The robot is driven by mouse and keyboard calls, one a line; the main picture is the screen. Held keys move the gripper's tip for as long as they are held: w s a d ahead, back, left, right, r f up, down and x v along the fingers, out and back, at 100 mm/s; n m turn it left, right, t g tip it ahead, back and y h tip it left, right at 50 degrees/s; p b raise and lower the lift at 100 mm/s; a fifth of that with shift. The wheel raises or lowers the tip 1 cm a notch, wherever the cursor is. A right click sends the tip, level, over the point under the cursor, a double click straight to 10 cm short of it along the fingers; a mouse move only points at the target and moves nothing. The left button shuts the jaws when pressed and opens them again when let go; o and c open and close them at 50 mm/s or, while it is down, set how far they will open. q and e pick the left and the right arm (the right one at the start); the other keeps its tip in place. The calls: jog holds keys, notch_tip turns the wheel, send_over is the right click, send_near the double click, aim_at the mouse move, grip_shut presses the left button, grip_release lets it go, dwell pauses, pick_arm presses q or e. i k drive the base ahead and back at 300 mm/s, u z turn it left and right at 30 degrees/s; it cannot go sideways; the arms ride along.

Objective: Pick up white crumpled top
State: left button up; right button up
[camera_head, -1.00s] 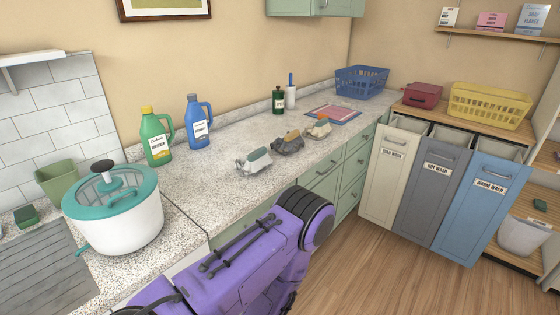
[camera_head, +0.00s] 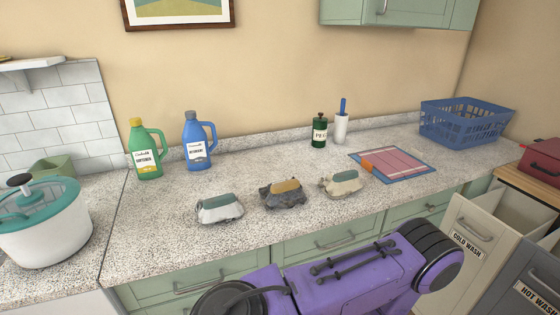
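Three crumpled cloth bundles sit in a row on the speckled counter (camera_head: 150,235). The left one (camera_head: 219,211) is white-grey with a green block on top. The middle one (camera_head: 284,195) is dark grey with a yellow block on top. The right one (camera_head: 341,184) is cream-white with a green block on top. Both pale bundles could pass as the white crumpled top; I cannot tell which is meant. A purple link of my own arm crosses the bottom, in front of the counter. Neither gripper shows.
A green bottle (camera_head: 147,153) and a blue bottle (camera_head: 197,145) stand behind the bundles. A teal-lidded white pot (camera_head: 45,230) is at left. A pink-and-blue board (camera_head: 393,166), a dark green bottle (camera_head: 319,132) and a blue basket (camera_head: 465,123) are to the right. Cold wash bin (camera_head: 475,235) stands open at right.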

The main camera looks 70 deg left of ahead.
aim_at(215, 210)
jog(key=i, duration=1.05)
jog(key=u, duration=2.55)
